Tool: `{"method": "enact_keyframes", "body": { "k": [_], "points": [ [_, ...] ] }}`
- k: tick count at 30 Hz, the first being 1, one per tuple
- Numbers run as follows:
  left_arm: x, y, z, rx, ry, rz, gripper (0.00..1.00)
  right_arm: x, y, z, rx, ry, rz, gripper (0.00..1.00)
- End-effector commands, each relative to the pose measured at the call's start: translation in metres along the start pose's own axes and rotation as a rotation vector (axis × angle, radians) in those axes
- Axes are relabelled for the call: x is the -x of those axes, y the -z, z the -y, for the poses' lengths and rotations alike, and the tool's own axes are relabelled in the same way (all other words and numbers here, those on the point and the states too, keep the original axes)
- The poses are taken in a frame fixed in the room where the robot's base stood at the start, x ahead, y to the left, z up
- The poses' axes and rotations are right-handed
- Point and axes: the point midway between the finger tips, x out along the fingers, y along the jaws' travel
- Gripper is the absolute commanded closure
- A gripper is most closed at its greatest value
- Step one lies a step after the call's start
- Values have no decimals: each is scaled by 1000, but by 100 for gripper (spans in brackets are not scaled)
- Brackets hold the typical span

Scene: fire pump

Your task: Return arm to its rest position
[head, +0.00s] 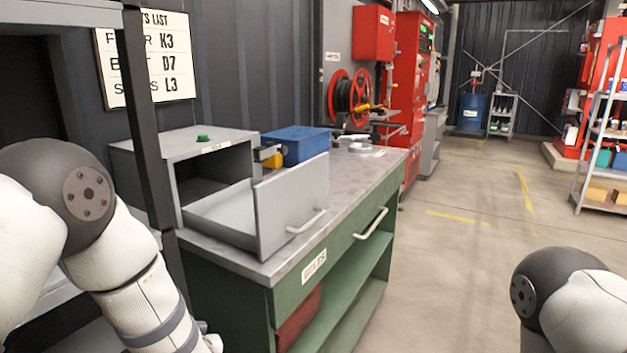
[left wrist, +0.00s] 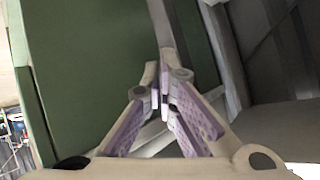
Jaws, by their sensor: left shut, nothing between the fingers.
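My left arm (head: 140,290) comes in at the left of the head view and bends downward. Its gripper lies out of that view, below the bottom edge. In the left wrist view my left gripper (left wrist: 164,92) is shut, its fingertips together with nothing between them. A green panel (left wrist: 100,70) fills the area behind the fingers. My right arm (head: 575,295) shows only as a joint and a white link at the lower right. Its gripper is out of view.
A green workbench (head: 345,255) stands close to my left arm. On it is a grey metal box (head: 185,145) with its drawer (head: 292,205) pulled out, and a blue bin (head: 300,145). A dark post (head: 145,120) stands beside my left arm. The floor (head: 455,270) at the right is clear.

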Motion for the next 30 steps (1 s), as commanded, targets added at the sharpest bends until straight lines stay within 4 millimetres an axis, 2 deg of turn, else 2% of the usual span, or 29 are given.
{"method": "enact_keyframes", "body": {
  "k": [1, 4, 6, 8, 9, 12, 15, 18, 30],
  "points": [
    [6, -49, 1, -34, -57, 96, 100, 0, 0, 0, 0, 0, -1, 56],
    [35, -145, 5, -77, -173, 310, 100, 0, 0, 0, 0, 0, -2, 56],
    [67, -206, 13, -97, -239, 473, 100, 0, 1, 0, 0, 0, -2, 56],
    [100, -252, 23, -107, -284, 616, 100, 0, 1, 0, 0, 0, -2, 56],
    [123, -278, 31, -110, -307, 706, 100, 0, 1, 0, 0, 0, -2, 56],
    [177, -324, 48, -114, -347, 897, 100, 0, 1, 0, 0, 0, -2, 56],
    [214, -347, 61, -114, -365, 1021, 100, 0, 1, 0, 0, 0, -2, 56],
    [231, -356, 66, -113, -372, 1075, 100, 0, 1, 0, 0, 0, -2, 56],
    [232, -356, 66, -113, -373, 1077, 100, 0, 0, 0, 0, 0, -2, 56]
  ]
}}
